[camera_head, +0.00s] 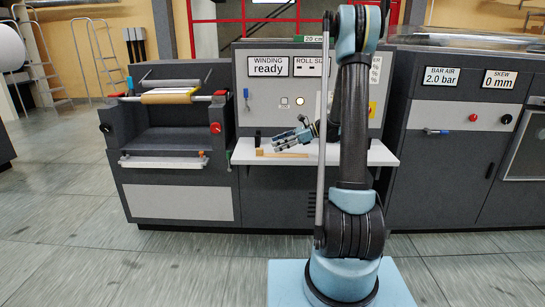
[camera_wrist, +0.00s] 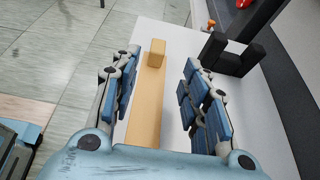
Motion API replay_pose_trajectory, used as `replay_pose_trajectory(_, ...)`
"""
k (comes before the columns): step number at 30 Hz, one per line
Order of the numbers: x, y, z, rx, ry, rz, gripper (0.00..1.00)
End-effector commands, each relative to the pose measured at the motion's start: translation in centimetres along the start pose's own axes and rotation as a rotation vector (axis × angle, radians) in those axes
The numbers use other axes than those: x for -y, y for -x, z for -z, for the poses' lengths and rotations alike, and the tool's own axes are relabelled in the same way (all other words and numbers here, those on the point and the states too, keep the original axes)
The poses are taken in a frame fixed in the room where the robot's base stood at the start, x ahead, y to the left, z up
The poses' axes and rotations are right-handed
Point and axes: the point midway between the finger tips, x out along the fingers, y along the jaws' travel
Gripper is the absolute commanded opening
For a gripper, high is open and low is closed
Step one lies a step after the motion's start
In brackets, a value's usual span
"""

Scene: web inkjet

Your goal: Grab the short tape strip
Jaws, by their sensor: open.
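A tan strip (camera_wrist: 146,108), which looks like the tape strip, lies on the white shelf (camera_wrist: 178,40) with a small raised block (camera_wrist: 156,53) at its far end. In the head view the strip (camera_head: 290,155) and block (camera_head: 259,152) show at the left part of the shelf. My gripper (camera_wrist: 157,80) is open, its blue-padded fingers on either side of the strip, with a visible gap on the right. In the head view my gripper (camera_head: 280,142) appears just above the strip. The strip's near end is hidden behind the gripper's palm. I see no contact.
A black bracket (camera_wrist: 232,55) stands on the shelf beyond the right finger. A small orange part (camera_wrist: 211,23) is behind it. The grey machine panel (camera_head: 246,72) rises behind the shelf. A roller unit (camera_head: 170,97) stands to the left.

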Motion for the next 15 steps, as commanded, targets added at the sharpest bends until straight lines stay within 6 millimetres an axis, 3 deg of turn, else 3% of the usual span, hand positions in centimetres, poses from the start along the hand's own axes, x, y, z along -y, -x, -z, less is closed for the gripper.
replay_pose_trajectory(15,-0.3,-4.1,-0.1,0.000,0.001,-0.002,0.42)
